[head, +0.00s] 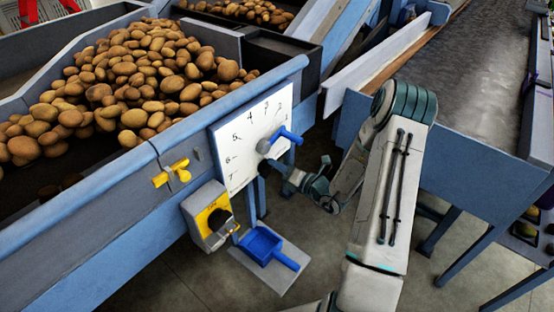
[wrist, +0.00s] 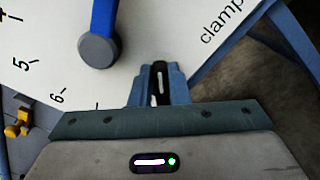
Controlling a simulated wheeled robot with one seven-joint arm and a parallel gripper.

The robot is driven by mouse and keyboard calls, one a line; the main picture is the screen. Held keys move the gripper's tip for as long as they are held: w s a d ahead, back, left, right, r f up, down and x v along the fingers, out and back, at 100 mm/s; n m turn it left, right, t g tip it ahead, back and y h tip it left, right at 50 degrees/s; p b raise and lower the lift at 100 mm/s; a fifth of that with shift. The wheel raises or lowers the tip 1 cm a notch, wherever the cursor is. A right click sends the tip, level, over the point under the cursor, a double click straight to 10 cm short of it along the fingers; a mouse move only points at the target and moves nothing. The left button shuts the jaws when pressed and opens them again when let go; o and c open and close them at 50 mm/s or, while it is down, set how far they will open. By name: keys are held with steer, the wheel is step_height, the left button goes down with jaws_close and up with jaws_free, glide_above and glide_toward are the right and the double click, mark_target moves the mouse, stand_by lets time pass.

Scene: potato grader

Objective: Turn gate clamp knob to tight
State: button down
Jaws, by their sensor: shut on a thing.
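The white dial plate (head: 243,160) with numbers is mounted on the blue side of the grader. Its blue gate lever (head: 289,135) turns on a grey hub and points to the right, near 2; the lever also shows in the wrist view (wrist: 103,22). My gripper (head: 272,171) is at the lower right of the plate, below the lever. In the wrist view my gripper (wrist: 159,83) is shut on a dark knob with a white mark (wrist: 158,84), near the printed word "clamp" (wrist: 222,25). The fingers hide most of the knob, so its setting is unclear.
A yellow handle (head: 172,174) and a yellow-faced box with a black knob (head: 211,216) are left of the plate. A blue dustpan (head: 263,247) lies below. Potatoes (head: 135,80) fill the bin above. A conveyor (head: 480,70) stands right of my arm.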

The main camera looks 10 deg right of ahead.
steer(key=shift+w+d+f+m+p, duration=0.1)
steer(key=shift+f+m+p, duration=0.15)
steer(key=shift+m+p, duration=0.8)
steer(key=shift+d+f+m+p, duration=0.1)
steer(key=shift+f+m+p, duration=0.35)
steer(key=shift+m, duration=1.05)
steer(key=shift+w+d+f+m+p, duration=0.1)
steer(key=shift+m+p, duration=0.9)
steer(key=shift+m, duration=0.25)
steer(key=c, duration=1.4)
jaws_free()
steer(key=shift+s, duration=0.1)
steer(key=b+v, duration=0.1)
steer(key=v, duration=1.2)
steer(key=shift+s+d, duration=0.25)
steer(key=shift+s, duration=0.05)
